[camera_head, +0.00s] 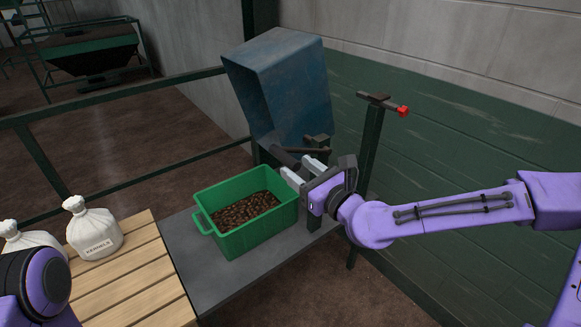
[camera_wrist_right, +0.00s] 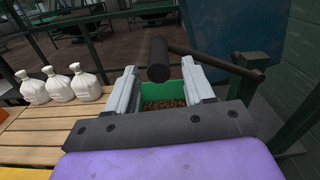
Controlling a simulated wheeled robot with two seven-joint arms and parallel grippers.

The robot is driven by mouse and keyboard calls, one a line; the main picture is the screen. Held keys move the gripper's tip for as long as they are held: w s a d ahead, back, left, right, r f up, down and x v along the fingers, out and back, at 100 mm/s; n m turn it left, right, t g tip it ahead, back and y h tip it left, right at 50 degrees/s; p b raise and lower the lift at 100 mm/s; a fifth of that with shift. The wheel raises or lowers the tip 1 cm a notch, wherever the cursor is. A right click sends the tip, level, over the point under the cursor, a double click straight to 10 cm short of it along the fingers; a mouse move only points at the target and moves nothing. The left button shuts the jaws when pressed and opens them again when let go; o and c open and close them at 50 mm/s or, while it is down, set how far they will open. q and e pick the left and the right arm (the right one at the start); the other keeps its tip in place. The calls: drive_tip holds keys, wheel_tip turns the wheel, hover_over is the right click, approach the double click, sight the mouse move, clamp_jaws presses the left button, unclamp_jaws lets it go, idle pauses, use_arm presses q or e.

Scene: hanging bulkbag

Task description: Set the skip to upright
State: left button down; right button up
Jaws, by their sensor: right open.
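The blue skip (camera_head: 290,85) is tilted, its open mouth facing left and down above the green crate. A dark handle with a thick round grip (camera_head: 284,156) is beside the skip's lower end; in the right wrist view the grip (camera_wrist_right: 158,58) is on a bar reaching right toward the skip (camera_wrist_right: 240,35). My right gripper (camera_head: 299,170) is open and empty. Its fingers point at the grip, which appears between or just beyond the fingertips; I cannot tell which, or whether they touch. Part of my left arm shows at the lower left; its gripper is out of view.
A green crate (camera_head: 260,236) of brown kernels stands on a grey table (camera_head: 182,250). A post with a red-tipped lever (camera_head: 385,102) stands right of the skip. A green rail (camera_head: 120,95) runs behind.

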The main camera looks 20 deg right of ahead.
sight(288, 160)
drive_tip(key=x, duration=0.5)
drive_tip(key=shift+p, duration=0.35)
drive_tip(key=shift+s+r, duration=0.1)
